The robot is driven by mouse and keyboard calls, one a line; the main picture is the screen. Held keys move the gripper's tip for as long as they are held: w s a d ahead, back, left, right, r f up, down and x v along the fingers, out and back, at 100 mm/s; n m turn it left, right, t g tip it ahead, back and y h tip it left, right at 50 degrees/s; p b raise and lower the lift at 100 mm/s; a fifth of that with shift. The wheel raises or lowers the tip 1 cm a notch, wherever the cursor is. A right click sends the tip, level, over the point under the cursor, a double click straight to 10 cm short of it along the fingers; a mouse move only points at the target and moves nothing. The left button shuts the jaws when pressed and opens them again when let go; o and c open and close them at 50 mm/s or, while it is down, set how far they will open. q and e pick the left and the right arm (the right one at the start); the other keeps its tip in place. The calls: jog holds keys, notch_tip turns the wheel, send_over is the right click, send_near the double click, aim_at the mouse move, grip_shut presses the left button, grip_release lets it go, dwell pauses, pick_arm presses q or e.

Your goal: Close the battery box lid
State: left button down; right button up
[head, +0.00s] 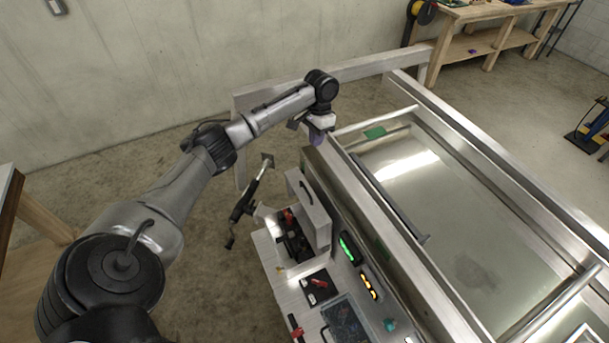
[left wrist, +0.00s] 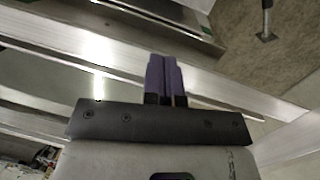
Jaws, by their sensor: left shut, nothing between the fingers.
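The battery box (head: 269,226) is at the trailer's near left corner in the head view. Its grey lid (head: 316,222) stands upright on the box's right side, with a dark handle, so the box is open. Dark and red parts show inside. My left gripper (head: 317,138) is above and beyond the lid, apart from it, near the trailer's rail. In the left wrist view its purple fingers (left wrist: 163,78) are shut together with nothing between them. The box and lid are not clearly seen in that view. My right gripper is not in view.
The aluminium trailer (head: 440,117) with raised rails fills the right side. A jack-like tool (head: 250,195) stands left of the lid. A wooden workbench (head: 490,12) is at the back right.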

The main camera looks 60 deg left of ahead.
pick_arm(q)
jog(key=s+f, duration=0.1)
jog(key=f, duration=0.2)
jog(key=s+d+f+p, duration=0.1)
jog(key=f, duration=0.3)
jog(key=s+f+p, duration=0.1)
jog(key=f, duration=0.3)
jog(key=shift+s+d, duration=0.3)
jog(key=shift+s+d+f+p, duration=0.15)
jog(key=shift+s+f+p, duration=0.25)
jog(key=shift+s+f, duration=0.15)
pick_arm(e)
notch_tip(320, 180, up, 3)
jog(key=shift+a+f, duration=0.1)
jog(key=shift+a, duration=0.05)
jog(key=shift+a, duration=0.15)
